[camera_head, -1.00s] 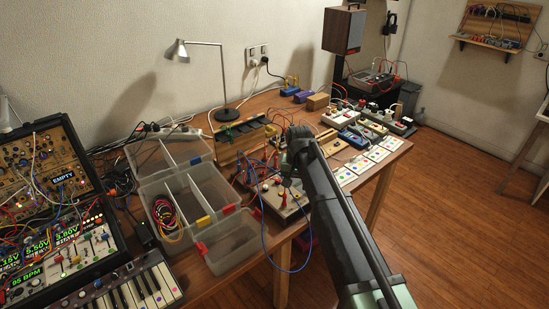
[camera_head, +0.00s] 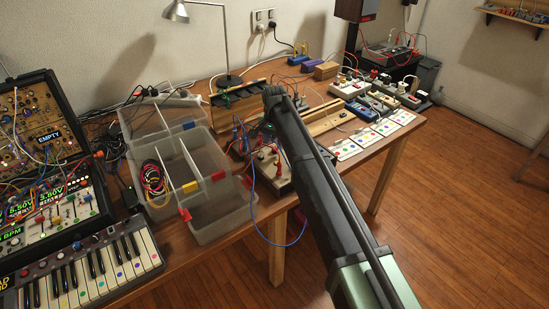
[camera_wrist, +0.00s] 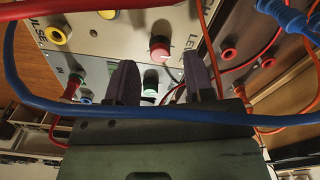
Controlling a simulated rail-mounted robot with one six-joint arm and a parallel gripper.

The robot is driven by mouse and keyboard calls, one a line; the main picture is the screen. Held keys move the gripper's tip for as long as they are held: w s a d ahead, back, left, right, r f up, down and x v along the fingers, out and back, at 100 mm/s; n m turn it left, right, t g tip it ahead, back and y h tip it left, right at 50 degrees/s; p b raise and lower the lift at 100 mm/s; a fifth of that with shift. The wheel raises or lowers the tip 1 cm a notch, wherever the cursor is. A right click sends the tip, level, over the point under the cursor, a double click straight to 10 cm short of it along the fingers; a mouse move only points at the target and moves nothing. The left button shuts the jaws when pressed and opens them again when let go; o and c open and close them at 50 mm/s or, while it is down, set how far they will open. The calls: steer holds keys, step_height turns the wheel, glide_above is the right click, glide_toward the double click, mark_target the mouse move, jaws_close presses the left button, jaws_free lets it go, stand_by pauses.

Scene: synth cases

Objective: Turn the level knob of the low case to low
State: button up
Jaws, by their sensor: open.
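The low case (camera_head: 275,178) sits near the table's front edge in the head view, partly behind my arm. In the wrist view its pale panel (camera_wrist: 120,45) shows upside-down lettering, partly readable as "LEVEL". A red knob (camera_wrist: 160,48) with a light pointer mark stands beside that lettering. My gripper (camera_wrist: 160,64) is open, its two dark fingers apart, with the red knob just beyond and between the tips. I cannot tell whether either finger touches it. A green knob or socket (camera_wrist: 150,82) shows between the fingers. The gripper's tips are hidden in the head view.
A thick blue cable (camera_wrist: 140,115) crosses the wrist view in front of the gripper. Red cables (camera_wrist: 245,60) run close by on the right. Clear plastic boxes (camera_head: 222,215) stand left of the case. A wooden slotted rack (camera_head: 240,110) stands behind it.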

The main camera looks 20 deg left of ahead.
mark_target(274, 147)
step_height(274, 147, down, 3)
steer(key=shift+f+b, duration=0.1)
steer(key=shift+b, duration=0.65)
steer(key=shift+r, duration=0.2)
jaws_close()
